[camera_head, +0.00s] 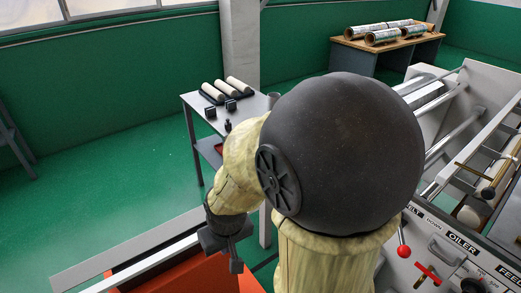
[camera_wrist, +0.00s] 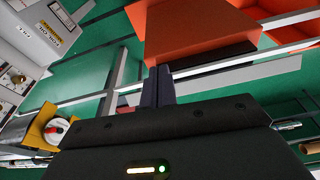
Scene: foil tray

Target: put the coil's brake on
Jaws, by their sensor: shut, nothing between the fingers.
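My gripper (camera_head: 236,266) hangs at the lower middle of the head view, pointing down beside an orange-red surface (camera_head: 180,275). In the wrist view its two dark fingers (camera_wrist: 158,84) are together with nothing between them, in front of an orange block (camera_wrist: 195,30). The machine's control panel (camera_head: 440,235) at the right carries labels including OILER, a red ball-topped lever (camera_head: 403,251) and a red cross handle (camera_head: 428,272). I cannot make out which part is the coil's brake. My arm hides part of the machine.
A grey rail (camera_head: 130,250) runs beside the orange-red surface. A small grey table (camera_head: 257,106) holds several pale rolls. Foil rolls (camera_head: 384,36) lie on a wooden-topped bench (camera_head: 350,43) at the back. The green floor (camera_head: 110,165) at the left is clear.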

